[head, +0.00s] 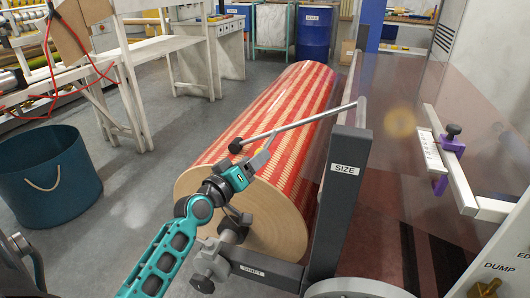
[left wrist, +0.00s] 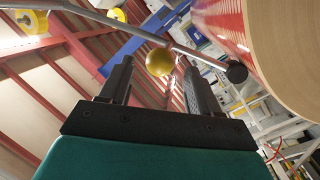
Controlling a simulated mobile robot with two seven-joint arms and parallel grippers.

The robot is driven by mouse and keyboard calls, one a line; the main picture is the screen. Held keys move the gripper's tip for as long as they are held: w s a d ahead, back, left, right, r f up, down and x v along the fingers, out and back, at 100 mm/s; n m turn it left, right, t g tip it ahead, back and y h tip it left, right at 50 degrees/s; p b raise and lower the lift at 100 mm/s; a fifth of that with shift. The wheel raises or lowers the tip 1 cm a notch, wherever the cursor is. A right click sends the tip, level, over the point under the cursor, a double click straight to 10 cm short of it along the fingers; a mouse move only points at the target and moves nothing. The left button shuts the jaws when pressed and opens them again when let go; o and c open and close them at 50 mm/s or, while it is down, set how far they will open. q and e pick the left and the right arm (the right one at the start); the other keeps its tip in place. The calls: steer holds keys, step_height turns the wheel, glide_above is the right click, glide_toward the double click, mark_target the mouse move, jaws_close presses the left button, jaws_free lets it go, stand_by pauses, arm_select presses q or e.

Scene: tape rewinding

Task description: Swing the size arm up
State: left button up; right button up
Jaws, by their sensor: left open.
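The size arm (head: 300,126) is a thin grey rod pivoted at the top of the dark post labelled SIZE (head: 344,190). It slopes down to the left and ends in a black knob (head: 236,146) beside the red and cream striped roll (head: 285,105). In the left wrist view the rod (left wrist: 190,50) crosses just beyond the fingertips, with the knob (left wrist: 237,72) to the right. My left gripper (head: 263,150) is at the near side of the rod, close to the knob. Its fingers (left wrist: 155,75) are open and empty. Whether they touch the rod cannot be told. My right gripper is not in view.
A clear panel (head: 440,110) stands right of the post. A shaft bracket (head: 258,268) sits below the roll's near end. A teal bin (head: 50,180) stands at left, near a white bench (head: 150,50). Grey floor lies open between bin and roll.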

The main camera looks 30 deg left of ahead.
arm_select(q)
steer(key=shift+w+b, duration=0.35)
steer(key=shift+w, duration=2.65)
steer(key=shift+c, duration=0.3)
jaws_close()
